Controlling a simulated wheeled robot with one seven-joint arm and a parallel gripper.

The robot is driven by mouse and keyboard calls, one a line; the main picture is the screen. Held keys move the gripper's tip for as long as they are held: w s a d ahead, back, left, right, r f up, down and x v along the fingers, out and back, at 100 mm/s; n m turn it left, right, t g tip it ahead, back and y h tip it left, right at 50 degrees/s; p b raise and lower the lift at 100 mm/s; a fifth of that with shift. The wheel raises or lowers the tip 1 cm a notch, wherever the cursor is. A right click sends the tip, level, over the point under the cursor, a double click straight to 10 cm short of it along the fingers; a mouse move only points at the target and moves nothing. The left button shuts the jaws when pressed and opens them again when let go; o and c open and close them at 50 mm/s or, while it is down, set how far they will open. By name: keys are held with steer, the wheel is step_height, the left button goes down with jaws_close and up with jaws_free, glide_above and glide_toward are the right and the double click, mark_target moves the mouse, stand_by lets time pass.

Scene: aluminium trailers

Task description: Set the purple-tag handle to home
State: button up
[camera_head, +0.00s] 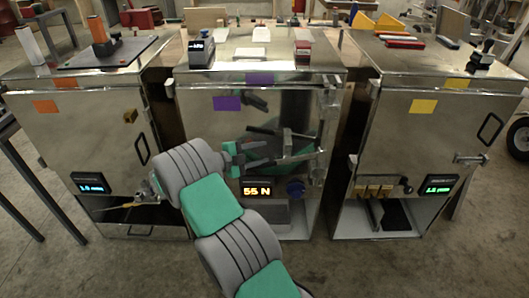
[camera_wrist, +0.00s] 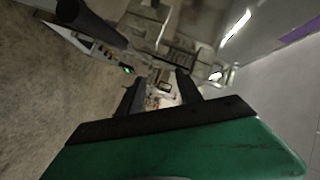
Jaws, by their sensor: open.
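The purple-tag unit is the shiny metal cabinet (camera_head: 205,125) in the middle of the head view. A purple tag (camera_head: 227,103) is on its front and another (camera_head: 260,78) is on its top edge. My gripper (camera_head: 268,146) is in front of this cabinet, pointing right. A dark lever-like part, perhaps the handle, is near the fingertips; reflections make its outline and any contact unclear. In the wrist view my gripper (camera_wrist: 160,78) has its two black fingers apart, with no object clearly held between them. A purple strip (camera_wrist: 300,26) shows at the upper right there.
An orange-tag cabinet (camera_head: 100,150) stands left and a yellow-tag cabinet (camera_head: 415,135) right. Loose items lie on the tops. Concrete floor (camera_head: 390,270) in front is clear.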

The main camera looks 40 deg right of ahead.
steer(key=s+a+r+p, duration=0.2)
steer(key=s+a, duration=0.2)
steer(key=s, duration=0.3)
steer(key=shift+s+a+r+p, duration=0.3)
steer(key=shift+r+p, duration=0.05)
steer(key=shift+r, duration=0.05)
